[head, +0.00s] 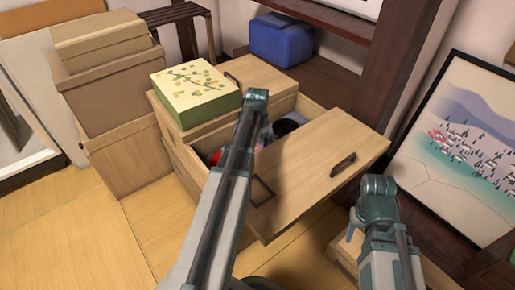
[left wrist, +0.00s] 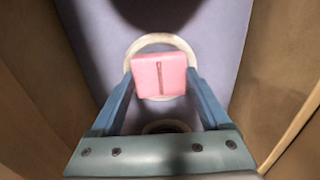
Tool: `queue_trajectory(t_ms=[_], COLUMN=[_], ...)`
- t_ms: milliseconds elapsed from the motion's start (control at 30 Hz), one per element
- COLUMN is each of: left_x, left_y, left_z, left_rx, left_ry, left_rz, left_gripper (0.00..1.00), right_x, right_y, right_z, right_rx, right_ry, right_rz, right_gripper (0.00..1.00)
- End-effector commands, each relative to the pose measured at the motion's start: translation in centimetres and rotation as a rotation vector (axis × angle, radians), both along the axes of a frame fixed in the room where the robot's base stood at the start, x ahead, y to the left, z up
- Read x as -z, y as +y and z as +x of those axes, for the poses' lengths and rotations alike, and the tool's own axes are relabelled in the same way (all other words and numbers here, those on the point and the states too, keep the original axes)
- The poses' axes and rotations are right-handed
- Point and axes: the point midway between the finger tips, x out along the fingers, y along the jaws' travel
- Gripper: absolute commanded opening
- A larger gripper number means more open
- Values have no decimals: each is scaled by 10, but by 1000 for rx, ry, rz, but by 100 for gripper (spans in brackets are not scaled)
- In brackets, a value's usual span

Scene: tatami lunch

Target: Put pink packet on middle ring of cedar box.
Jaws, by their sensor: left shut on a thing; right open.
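The pink packet (left wrist: 160,75) is between the fingers of my left gripper (left wrist: 160,83), which is shut on it. A pale ring (left wrist: 152,40) shows behind and around the packet on a purple-grey floor. Part of another pale ring (left wrist: 166,126) shows nearer, between the fingers. Brown walls (left wrist: 285,75) stand on both sides. Whether the packet touches the ring is unclear. In the head view my left arm crosses an open wooden chest, and its gripper is hidden. My right gripper (head: 354,226) is open and empty, low at the right, partly hidden by its arm.
The wooden chest has a flat panel with handles (head: 322,168) and red and dark things inside. A green box with a patterned lid (head: 196,92) sits on it. Cardboard boxes (head: 112,97) stand left, a blue bin (head: 285,40) behind. Tatami (head: 75,225) is clear at front left.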

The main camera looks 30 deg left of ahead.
Motion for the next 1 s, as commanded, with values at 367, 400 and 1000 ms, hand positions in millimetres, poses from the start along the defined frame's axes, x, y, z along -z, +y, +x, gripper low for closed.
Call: queue_trajectory(t_ms=[367, 400, 1000], left_x=[1, 1, -56], left_y=[0, 0, 0], left_z=[0, 0, 0], left_rx=[0, 0, 0], left_ry=[0, 0, 0], left_rz=[0, 0, 0], left_gripper=[100, 100, 100], right_x=[1, 1, -56], right_y=[0, 0, -1], right_z=[0, 0, 0], right_rx=[0, 0, 3], right_ry=[0, 0, 0], right_rz=[0, 0, -4], right_gripper=[50, 50, 50])
